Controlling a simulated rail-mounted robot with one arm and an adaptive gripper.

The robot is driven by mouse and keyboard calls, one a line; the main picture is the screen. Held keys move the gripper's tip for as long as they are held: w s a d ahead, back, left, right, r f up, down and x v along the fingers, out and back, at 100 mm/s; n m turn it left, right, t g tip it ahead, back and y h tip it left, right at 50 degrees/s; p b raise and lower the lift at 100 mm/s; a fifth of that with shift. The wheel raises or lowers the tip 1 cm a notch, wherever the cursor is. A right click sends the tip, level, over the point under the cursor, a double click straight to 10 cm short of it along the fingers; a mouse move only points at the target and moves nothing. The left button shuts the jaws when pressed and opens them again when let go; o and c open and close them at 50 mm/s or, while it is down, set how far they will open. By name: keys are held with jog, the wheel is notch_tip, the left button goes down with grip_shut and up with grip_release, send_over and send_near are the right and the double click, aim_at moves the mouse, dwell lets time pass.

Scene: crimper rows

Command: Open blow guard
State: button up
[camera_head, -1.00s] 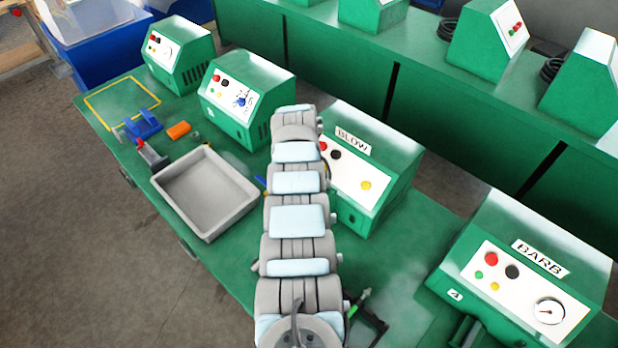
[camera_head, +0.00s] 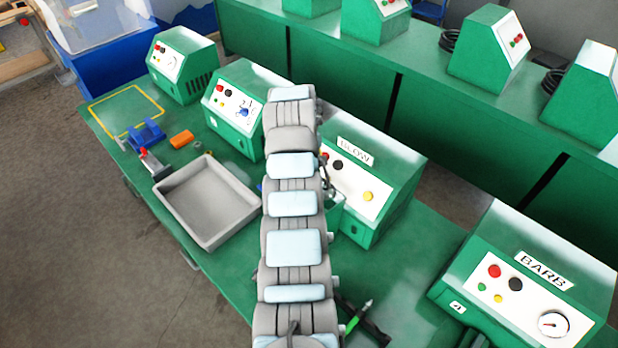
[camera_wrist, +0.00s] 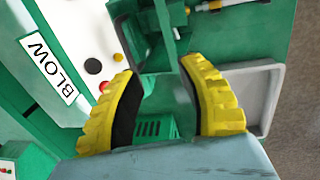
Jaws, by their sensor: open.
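The green blow machine (camera_head: 385,160) stands right of my arm in the head view, with its BLOW label and a white panel of buttons. In the wrist view its label and panel (camera_wrist: 88,38) are at the left. Green parts (camera_wrist: 160,35) jut out beside the panel, beyond my fingertips; I cannot tell which of them is the guard or how it stands. My gripper (camera_wrist: 158,72) has yellow fingers spread apart, with nothing seen held between them. In the head view my arm hides the gripper and part of the machine's front.
A grey tray (camera_head: 247,200) lies left of my arm and shows in the wrist view (camera_wrist: 270,72). A second green machine (camera_head: 222,125) stands beyond. The barb machine (camera_head: 540,225) is at the right. Blue (camera_head: 147,133) and orange (camera_head: 182,139) pieces lie near the tray.

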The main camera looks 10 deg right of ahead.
jog(key=shift+s+a+r, duration=0.1)
jog(key=shift+r, duration=1)
jog(key=t+y+b, duration=0.3)
jog(key=y+b, duration=0.1)
jog(key=b, duration=0.1)
send_near(325, 180)
jog(key=p+x, duration=0.2)
jog(key=x, duration=0.3)
jog(key=shift+x, duration=2)
grip_shut()
